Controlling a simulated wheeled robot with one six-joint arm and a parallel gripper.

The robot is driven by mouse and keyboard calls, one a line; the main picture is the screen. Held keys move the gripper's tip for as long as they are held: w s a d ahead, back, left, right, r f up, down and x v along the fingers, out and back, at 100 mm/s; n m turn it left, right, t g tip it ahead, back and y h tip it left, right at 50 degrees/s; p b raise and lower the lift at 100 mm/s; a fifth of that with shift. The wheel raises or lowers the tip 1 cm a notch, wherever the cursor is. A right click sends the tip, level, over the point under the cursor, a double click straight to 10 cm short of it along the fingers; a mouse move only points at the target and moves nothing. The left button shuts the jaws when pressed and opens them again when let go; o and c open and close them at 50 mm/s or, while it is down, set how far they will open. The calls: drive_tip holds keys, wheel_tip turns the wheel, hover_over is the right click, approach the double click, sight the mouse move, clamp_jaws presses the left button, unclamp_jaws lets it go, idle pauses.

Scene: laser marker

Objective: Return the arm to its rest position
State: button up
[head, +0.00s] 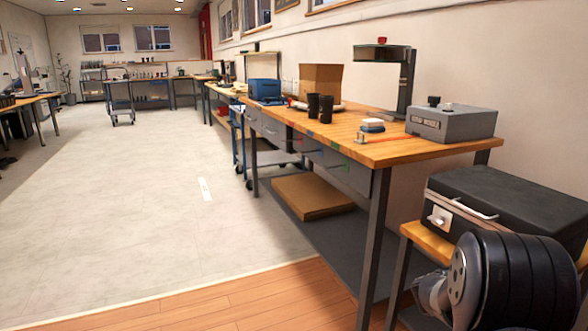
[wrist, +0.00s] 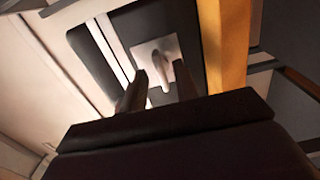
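My gripper (wrist: 160,84) shows in the wrist view with its two dark fingers apart and a gap between them. Nothing is visibly held. Beyond the fingertips is a pale square plate with a small latch (wrist: 157,52) on a dark surface. It looks like the metal latch (head: 440,217) on the front of the black case (head: 510,200) in the head view. Whether the fingers touch the latch I cannot tell. Part of my black arm fills the lower right of the head view, in front of the case; the fingers cannot be made out there.
The case stands on a small wooden table (head: 423,238). Beside it is a long workbench (head: 400,150) with a grey box (head: 452,122), a marker stand (head: 405,85), black cups (head: 319,107) and a cardboard box (head: 320,80). The floor to the left is clear.

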drive_tip(key=shift+x, duration=1.1)
drive_tip(key=shift+a+r+n+p, duration=0.25)
drive_tip(key=shift+n+p, duration=0.15)
drive_tip(key=shift+p, duration=0.8)
drive_tip(key=shift+n+p, duration=0.3)
drive_tip(key=shift+p, duration=0.55)
drive_tip(key=shift+n+p, duration=0.6)
drive_tip(key=shift+p, duration=0.65)
drive_tip(key=shift+n+p, duration=0.5)
drive_tip(key=shift+p, duration=0.75)
drive_tip(key=shift+n+p, duration=0.6)
drive_tip(key=shift+p, duration=0.65)
drive_tip(key=n+p, duration=0.2)
drive_tip(key=p, duration=0.2)
drive_tip(key=shift+r, duration=0.1)
drive_tip(key=n+p, duration=0.1)
drive_tip(key=p, duration=0.2)
drive_tip(key=shift+n+p, duration=0.35)
drive_tip(key=shift+n, duration=0.15)
